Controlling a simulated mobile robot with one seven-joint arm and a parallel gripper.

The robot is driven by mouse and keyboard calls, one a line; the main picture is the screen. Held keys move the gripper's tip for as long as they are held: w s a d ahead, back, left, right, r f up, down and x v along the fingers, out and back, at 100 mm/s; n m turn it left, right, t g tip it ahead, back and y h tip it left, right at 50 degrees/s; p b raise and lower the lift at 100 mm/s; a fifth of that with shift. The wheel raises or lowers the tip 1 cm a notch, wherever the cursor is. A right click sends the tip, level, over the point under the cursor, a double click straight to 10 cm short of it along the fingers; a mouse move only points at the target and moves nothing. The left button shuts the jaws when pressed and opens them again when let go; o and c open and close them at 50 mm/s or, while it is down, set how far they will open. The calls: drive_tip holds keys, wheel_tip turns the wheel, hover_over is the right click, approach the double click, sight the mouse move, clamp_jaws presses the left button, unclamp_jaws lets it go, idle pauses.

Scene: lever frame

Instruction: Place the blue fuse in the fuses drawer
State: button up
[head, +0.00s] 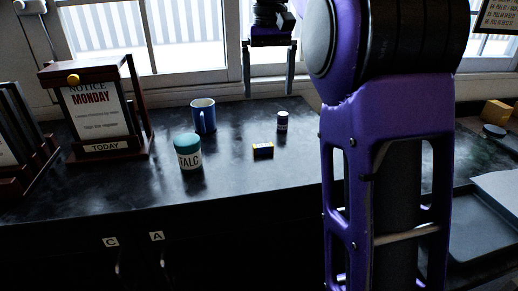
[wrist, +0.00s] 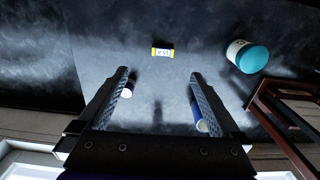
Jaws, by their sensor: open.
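A small block with yellow ends and a blue-and-white label, which looks like the blue fuse (head: 263,150), lies on the dark counter right of the talc jar. It also shows in the wrist view (wrist: 162,49), beyond my fingertips. My gripper (head: 268,94) is open and empty, pointing down above the back of the counter. In the wrist view my gripper (wrist: 160,75) has its fingers wide apart, with bare counter between them. Dark fronts marked C (head: 110,242) and A (head: 157,236) are below the counter's front edge; no fuses label is readable.
A teal-lidded talc jar (head: 189,156), a blue mug (head: 203,117) and a small dark bottle with a white label (head: 282,121) stand around the block. A wooden notice frame (head: 100,110) is at left. My purple arm hides the counter's right middle. A dark tray (head: 480,225) is at right.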

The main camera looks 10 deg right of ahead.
drive_tip(key=b, duration=0.2)
hover_over(263, 146)
drive_tip(key=f, duration=0.6)
drive_tip(key=d+f, duration=0.1)
drive_tip(key=f, duration=0.3)
drive_tip(key=shift+s+f, duration=0.1)
drive_tip(key=shift+s, duration=0.25)
drive_tip(key=f, duration=0.1)
drive_tip(key=f+b, duration=0.1)
drive_tip(key=a+f, duration=0.1)
drive_tip(key=f, duration=0.1)
drive_tip(key=shift+w+f, duration=0.1)
drive_tip(key=shift+w, duration=0.15)
drive_tip(key=shift+f+b, duration=0.3)
drive_tip(key=shift+f, duration=0.25)
drive_tip(key=shift+r, duration=0.1)
drive_tip(key=c, duration=1.6)
